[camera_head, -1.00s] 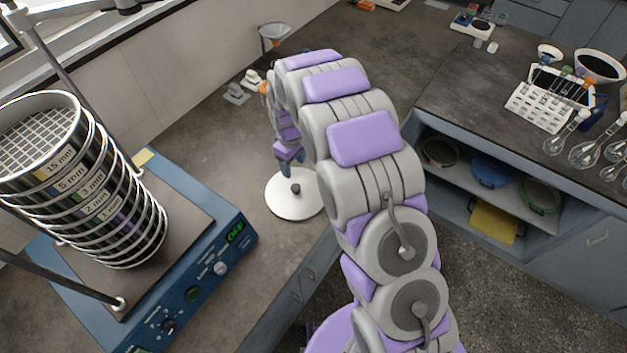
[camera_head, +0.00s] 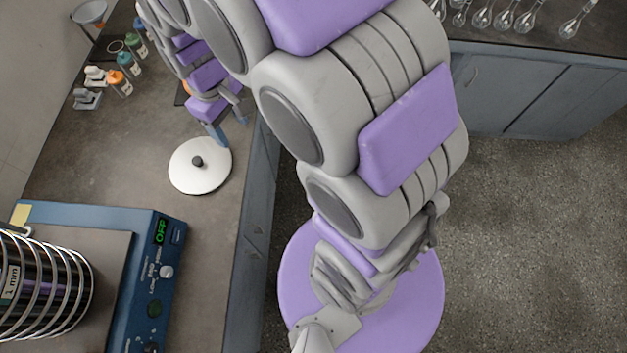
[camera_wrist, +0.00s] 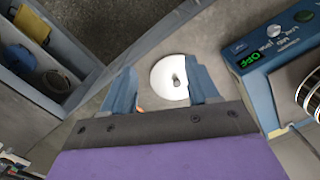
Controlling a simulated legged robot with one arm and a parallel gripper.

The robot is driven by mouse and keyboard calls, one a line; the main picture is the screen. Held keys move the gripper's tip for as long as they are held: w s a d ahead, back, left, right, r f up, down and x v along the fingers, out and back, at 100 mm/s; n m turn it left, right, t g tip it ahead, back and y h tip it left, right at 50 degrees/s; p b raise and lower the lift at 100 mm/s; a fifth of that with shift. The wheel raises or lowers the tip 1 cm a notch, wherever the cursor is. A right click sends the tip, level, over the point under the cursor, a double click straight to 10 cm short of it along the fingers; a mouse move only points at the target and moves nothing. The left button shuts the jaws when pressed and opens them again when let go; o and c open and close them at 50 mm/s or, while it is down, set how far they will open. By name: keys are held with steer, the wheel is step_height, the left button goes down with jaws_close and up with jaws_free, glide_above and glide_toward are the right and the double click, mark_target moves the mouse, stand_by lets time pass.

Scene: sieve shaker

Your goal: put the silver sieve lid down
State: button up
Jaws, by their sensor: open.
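The silver sieve lid (camera_head: 200,172) is a pale round disc with a dark knob in its middle. It lies flat on the bench top near the front edge. My gripper (camera_head: 231,132) is above and beyond the lid in the head view, apart from it. In the wrist view my gripper (camera_wrist: 163,88) is open, and the lid (camera_wrist: 168,86) shows between and past its two blue fingers, with nothing held.
The blue sieve shaker (camera_head: 150,262) with its stack of sieves (camera_head: 45,285) stands left of the lid. Small bottles (camera_head: 118,82) and a funnel (camera_head: 90,14) stand farther back. Bare bench (camera_head: 115,170) lies around the lid. A cabinet (camera_head: 545,95) stands across the floor.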

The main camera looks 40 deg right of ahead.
steer(key=s+d+r+m, duration=0.2)
steer(key=s, duration=0.9)
steer(key=s+d+r+m, duration=0.2)
steer(key=s+d+m, duration=0.1)
steer(key=s, duration=0.8)
steer(key=shift+s+r+g, duration=0.2)
steer(key=shift+s+g, duration=0.1)
steer(key=shift+g, duration=0.1)
steer(key=shift+f+b, duration=0.45)
